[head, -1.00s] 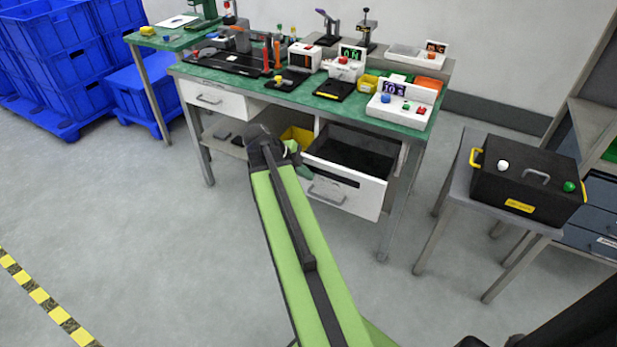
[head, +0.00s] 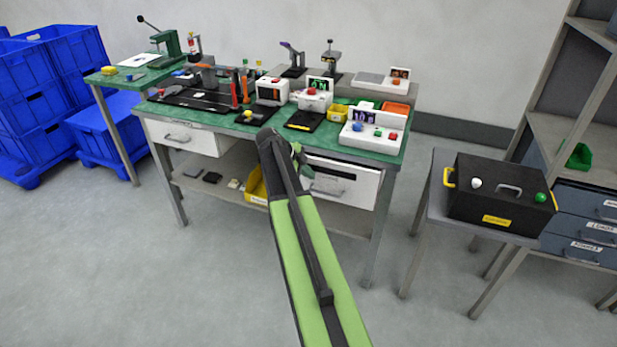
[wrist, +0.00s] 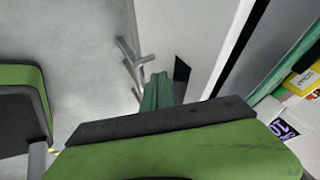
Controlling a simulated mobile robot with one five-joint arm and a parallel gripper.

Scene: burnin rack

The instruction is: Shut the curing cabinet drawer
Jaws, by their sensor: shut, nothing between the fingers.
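The white drawer (head: 352,186) with a dark slot and a grey bar handle is under the right side of the green-topped bench. In the head view its front stands close to the bench frame and no inside shows. I cannot tell if it is fully flush. In the wrist view the drawer front (wrist: 198,30) and handle (wrist: 132,62) show close up. My gripper (wrist: 157,90) is shut and empty, its green fingers at the drawer front beside the handle. In the head view my gripper (head: 300,158) is partly hidden by my arm.
A second white drawer (head: 180,137) is at the bench's left. A yellow bin (head: 256,187) sits on the lower shelf. A black box (head: 500,195) stands on a grey table at right. Blue crates (head: 35,95) are at far left. The floor in front is open.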

